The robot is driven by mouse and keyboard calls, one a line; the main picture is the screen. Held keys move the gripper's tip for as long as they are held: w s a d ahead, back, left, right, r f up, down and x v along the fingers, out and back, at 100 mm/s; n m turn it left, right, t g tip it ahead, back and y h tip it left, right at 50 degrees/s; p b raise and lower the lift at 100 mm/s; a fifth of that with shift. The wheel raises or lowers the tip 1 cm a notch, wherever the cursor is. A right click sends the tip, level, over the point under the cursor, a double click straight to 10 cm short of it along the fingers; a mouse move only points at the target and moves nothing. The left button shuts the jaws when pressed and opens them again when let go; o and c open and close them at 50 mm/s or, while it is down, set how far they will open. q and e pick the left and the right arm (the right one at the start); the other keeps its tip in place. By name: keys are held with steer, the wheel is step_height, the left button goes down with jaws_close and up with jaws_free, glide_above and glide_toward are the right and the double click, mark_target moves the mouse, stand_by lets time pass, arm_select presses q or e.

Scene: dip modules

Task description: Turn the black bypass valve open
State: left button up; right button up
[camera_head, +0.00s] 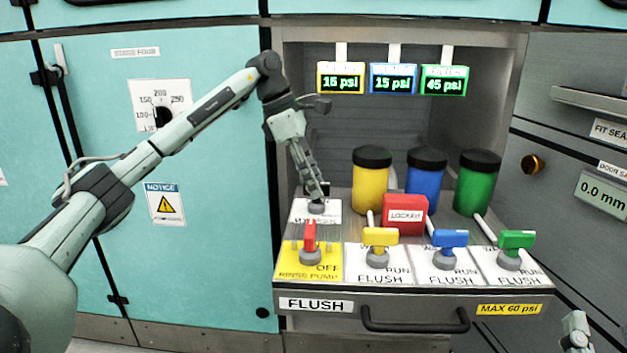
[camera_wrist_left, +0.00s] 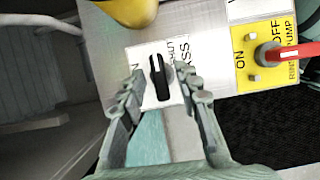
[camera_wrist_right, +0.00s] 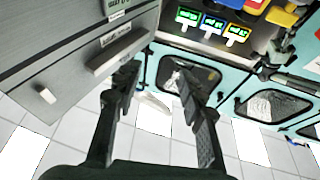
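The black bypass valve (camera_wrist_left: 159,78) sits on a white label plate in the left wrist view. Its handle lies nearly upright in that picture. My left gripper (camera_wrist_left: 160,92) is open, with one finger on each side of the handle and visible gaps between. In the head view the left gripper (camera_head: 317,192) reaches down over the white bypass plate (camera_head: 301,211) at the panel's back left. Its fingers hide most of the valve there. My right gripper (camera_wrist_right: 157,80) is open and empty, away from the panel; part of it shows at the head view's bottom right (camera_head: 576,330).
The red rinse pump valve (camera_head: 310,238) stands just in front of the bypass plate. Yellow (camera_head: 380,239), blue (camera_head: 450,240) and green (camera_head: 516,242) flush valves line the front. A red lockout box (camera_head: 404,215) and a yellow canister (camera_head: 371,182) stand to the right.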

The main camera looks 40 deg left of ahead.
arm_select(q)
jaws_close()
